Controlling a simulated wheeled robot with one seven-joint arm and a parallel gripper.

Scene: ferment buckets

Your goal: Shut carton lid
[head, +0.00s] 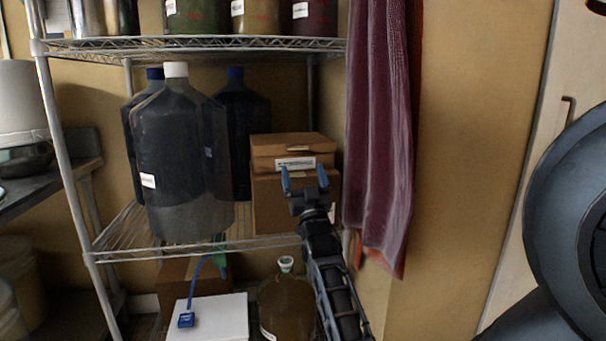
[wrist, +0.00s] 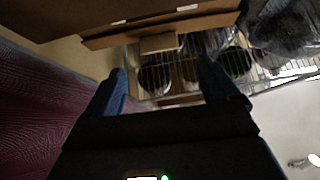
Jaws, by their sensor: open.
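The brown carton (head: 272,208) stands on the middle shelf of the wire rack, at its right end. Its lid (head: 292,144) is a brown top section with a white label on the front, and it sits over the body. I cannot tell whether a gap is left under it. In the wrist view, brown cardboard (wrist: 165,28) with an overhanging edge spans the top. My gripper (head: 304,179) is open and empty in front of the carton, just below the lid's label. Its two blue fingers also show in the wrist view (wrist: 162,84), apart from the cardboard. The carton's lower right front is partly hidden by my arm.
Large dark bottles (head: 180,155) stand left of the carton. A maroon cloth (head: 382,120) hangs close on the right. The upper shelf (head: 200,45) holds several jars. Below are a white box (head: 218,316) and a brown jug (head: 285,305).

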